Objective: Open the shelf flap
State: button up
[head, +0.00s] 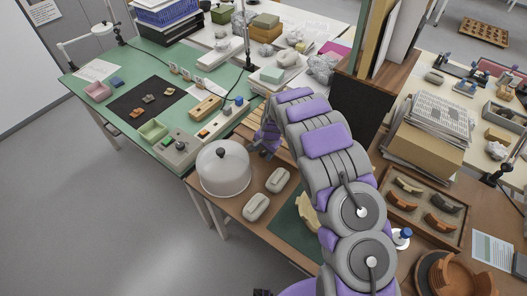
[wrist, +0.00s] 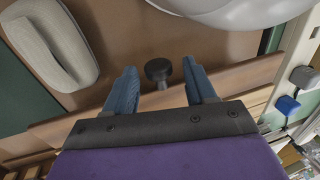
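In the wrist view a round black knob (wrist: 158,70) on a short stem stands between the two blue-grey fingers of my gripper (wrist: 160,88). The fingers are apart, with a gap on both sides of the knob. The stem meets a brown wooden board (wrist: 235,82), which looks like the shelf flap; whether it is open or closed I cannot tell. In the head view my gripper (head: 257,149) is low at the slatted wooden shelf (head: 283,143), just right of the clear dome. My arm hides much of the shelf, and the knob is not clear there.
A clear dome cover (head: 223,170) with a black knob stands close to my gripper. Two pale oblong cases (head: 257,207) lie on the brown table. A green-topped bench (head: 130,75) is to the left. Stacked papers and boxes (head: 430,135) and a sherd tray (head: 398,218) are right of my arm.

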grip_shut()
dwell(0.5)
jog(key=shift+w+d+r+g+y+p, duration=0.1)
jog(key=shift+w+r+g+y+p, duration=0.15)
jog(key=shift+r+g+y+p, duration=0.55)
jog(key=shift+w+d+r+g+p, duration=0.25)
jog(key=shift+g+p, duration=0.35)
jog(key=shift+p, duration=0.65)
jog(key=shift+o, duration=0.4)
grip_release()
